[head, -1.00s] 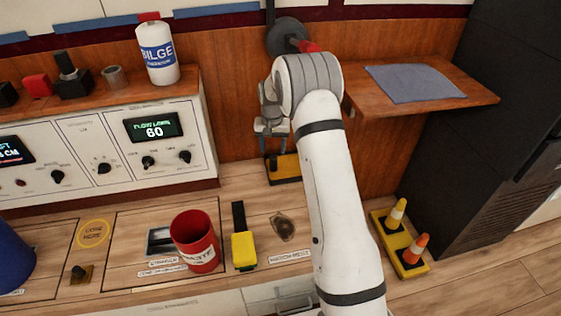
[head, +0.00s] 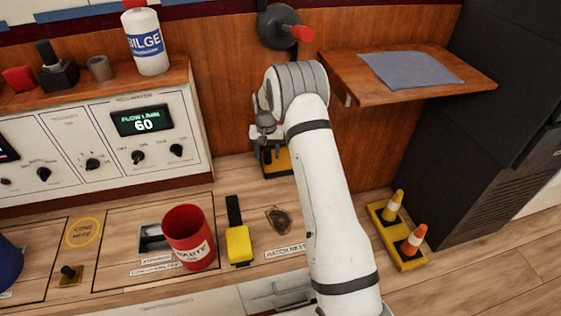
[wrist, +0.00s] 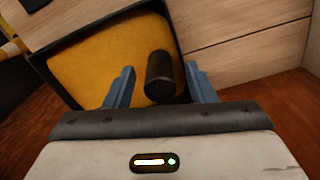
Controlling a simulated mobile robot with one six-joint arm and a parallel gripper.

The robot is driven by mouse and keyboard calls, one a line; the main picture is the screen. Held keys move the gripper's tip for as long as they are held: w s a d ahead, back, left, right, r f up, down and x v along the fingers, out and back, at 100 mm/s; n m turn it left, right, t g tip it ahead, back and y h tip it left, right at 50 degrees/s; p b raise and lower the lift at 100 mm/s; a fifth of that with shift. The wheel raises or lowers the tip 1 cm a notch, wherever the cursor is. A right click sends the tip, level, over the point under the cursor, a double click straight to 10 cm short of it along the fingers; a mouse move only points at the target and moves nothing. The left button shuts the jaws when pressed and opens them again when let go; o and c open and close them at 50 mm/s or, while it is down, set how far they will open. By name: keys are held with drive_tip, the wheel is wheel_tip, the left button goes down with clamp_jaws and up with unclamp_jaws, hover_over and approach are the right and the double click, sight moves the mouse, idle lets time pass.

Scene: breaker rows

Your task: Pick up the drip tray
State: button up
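The drip tray, which I take to be the yellow tray with a black rim (head: 284,164), lies on the floor boards against the wooden wall, partly hidden by my gripper. In the wrist view the yellow tray (wrist: 95,65) fills the upper left, with a dark upright post (wrist: 159,75) on it. My gripper (head: 267,147) is over the tray, pointing down. In the wrist view its two blue-grey fingers (wrist: 159,88) are apart, one on each side of the post. I see a gap on the left; contact on the right cannot be told.
A wooden shelf with a grey cloth (head: 410,70) juts out at right of my arm. A red valve handle (head: 302,33) is above. A red bucket (head: 190,237), a yellow-black tool (head: 238,243) and small cones (head: 402,228) stand nearby. The white control panel (head: 90,140) is at left.

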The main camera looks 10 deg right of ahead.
clamp_jaws()
idle(0.3)
idle(0.3)
